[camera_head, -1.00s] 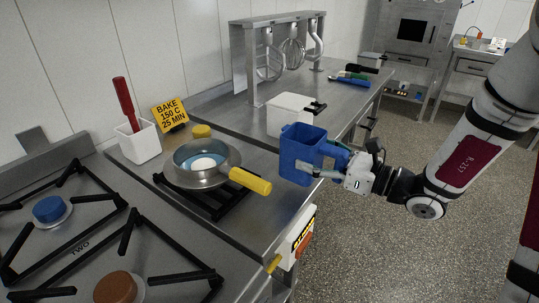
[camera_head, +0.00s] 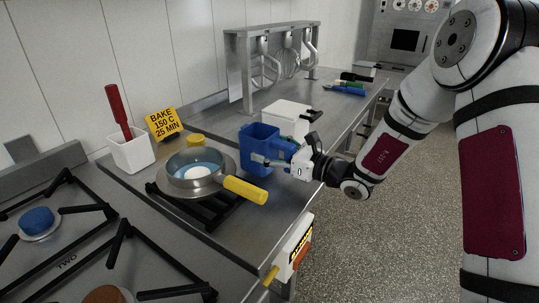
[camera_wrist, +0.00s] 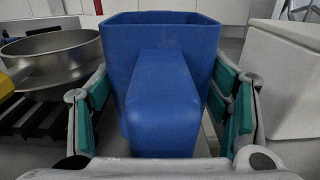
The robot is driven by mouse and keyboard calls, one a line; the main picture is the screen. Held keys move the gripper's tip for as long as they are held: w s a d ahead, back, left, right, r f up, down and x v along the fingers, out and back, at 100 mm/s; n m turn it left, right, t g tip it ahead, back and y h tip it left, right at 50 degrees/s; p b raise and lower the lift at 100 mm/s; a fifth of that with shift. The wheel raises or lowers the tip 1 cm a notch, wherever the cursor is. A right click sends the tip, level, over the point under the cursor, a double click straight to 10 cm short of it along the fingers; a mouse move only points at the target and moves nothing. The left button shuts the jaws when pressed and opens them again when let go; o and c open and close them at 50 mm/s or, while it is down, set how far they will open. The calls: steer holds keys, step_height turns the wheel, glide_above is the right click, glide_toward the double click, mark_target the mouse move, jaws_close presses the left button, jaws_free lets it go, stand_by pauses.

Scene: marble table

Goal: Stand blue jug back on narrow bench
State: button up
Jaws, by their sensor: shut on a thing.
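The blue jug (camera_head: 259,148) is upright, between the pan and a white box in the head view. My gripper (camera_head: 287,158) is shut on its handle from the right. In the wrist view the jug (camera_wrist: 205,38) fills the middle, its handle (camera_wrist: 160,100) toward the camera. Teal-padded fingers (camera_wrist: 165,110) lie on both sides of the handle. The steel narrow bench (camera_head: 285,207) lies beneath the jug. I cannot tell whether the jug's base touches it.
A steel pan (camera_head: 190,186) with a yellow handle sits on a black grate left of the jug. A white box (camera_head: 286,118) stands close behind. A white holder (camera_head: 131,152) and yellow sign (camera_head: 164,123) stand farther left. The bench's front edge is near.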

steer(key=shift+f, duration=0.55)
steer(key=shift+f, duration=0.1)
steer(key=o, duration=1.2)
steer(key=shift+f, duration=0.1)
